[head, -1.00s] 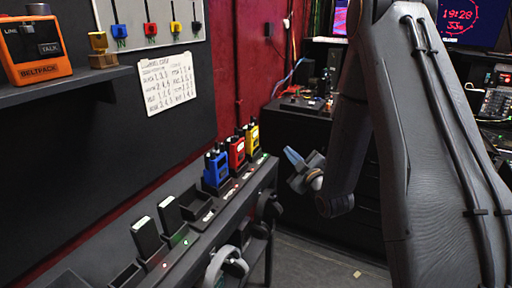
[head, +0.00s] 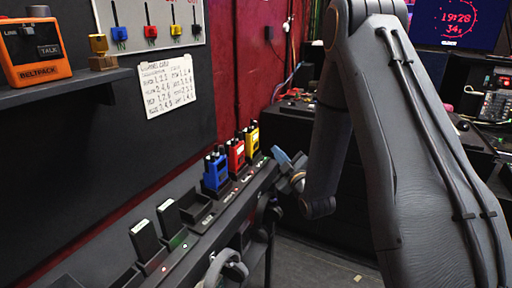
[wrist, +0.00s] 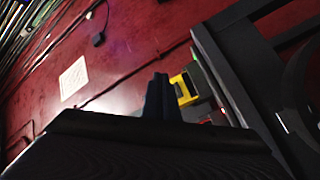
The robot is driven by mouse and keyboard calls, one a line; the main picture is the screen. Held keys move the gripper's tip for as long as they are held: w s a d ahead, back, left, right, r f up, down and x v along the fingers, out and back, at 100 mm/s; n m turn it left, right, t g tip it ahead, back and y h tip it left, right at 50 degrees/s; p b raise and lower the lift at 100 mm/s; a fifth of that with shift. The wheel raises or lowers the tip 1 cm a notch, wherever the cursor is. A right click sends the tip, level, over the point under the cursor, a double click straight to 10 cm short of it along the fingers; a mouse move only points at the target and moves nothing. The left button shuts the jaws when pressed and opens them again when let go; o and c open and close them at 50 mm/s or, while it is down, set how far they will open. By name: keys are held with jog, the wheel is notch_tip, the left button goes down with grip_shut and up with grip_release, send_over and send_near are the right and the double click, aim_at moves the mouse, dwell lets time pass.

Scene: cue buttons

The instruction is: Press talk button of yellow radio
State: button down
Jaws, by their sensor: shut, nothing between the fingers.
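The yellow radio (head: 252,138) stands upright in the charger rack at its far end, beside the red radio. Its talk button is too small to make out. In the wrist view part of the yellow radio (wrist: 184,89) shows just right of my fingers, partly hidden by them. My gripper (head: 284,160) is to the right of the yellow radio and a little lower in the head view, apart from it. In the wrist view my gripper (wrist: 158,92) shows its dark fingers together, with nothing between them.
The red radio (head: 235,155) and the blue radio (head: 215,172) stand nearer in the same rack (head: 196,207). Two black packs sit in nearer slots. Headsets hang along the rack's front edge (head: 225,268). An orange beltpack (head: 35,52) sits on the shelf at left.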

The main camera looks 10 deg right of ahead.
jog(key=shift+w+a+b, duration=0.15)
jog(key=shift+w+a, duration=0.45)
jog(key=shift+a, duration=0.25)
jog(key=shift+w+a+b, duration=0.15)
jog(key=shift+w+a, duration=0.4)
jog(key=shift+a, duration=0.3)
jog(key=shift+w+a, duration=0.1)
jog(key=shift+a, duration=0.05)
dwell(0.7)
jog(key=shift+w+a, duration=0.15)
jog(key=shift+a, duration=0.05)
jog(key=shift+w+a+b, duration=0.2)
jog(key=shift+a+b, duration=0.1)
dwell(0.8)
jog(key=shift+s+d, duration=0.1)
jog(key=shift+d, duration=0.05)
dwell(1.3)
jog(key=shift+s+d, duration=0.35)
jog(key=shift+d, duration=0.15)
jog(key=s+d, duration=0.2)
jog(key=d, duration=0.2)
jog(key=shift+s+d, duration=0.1)
jog(key=shift+s, duration=0.3)
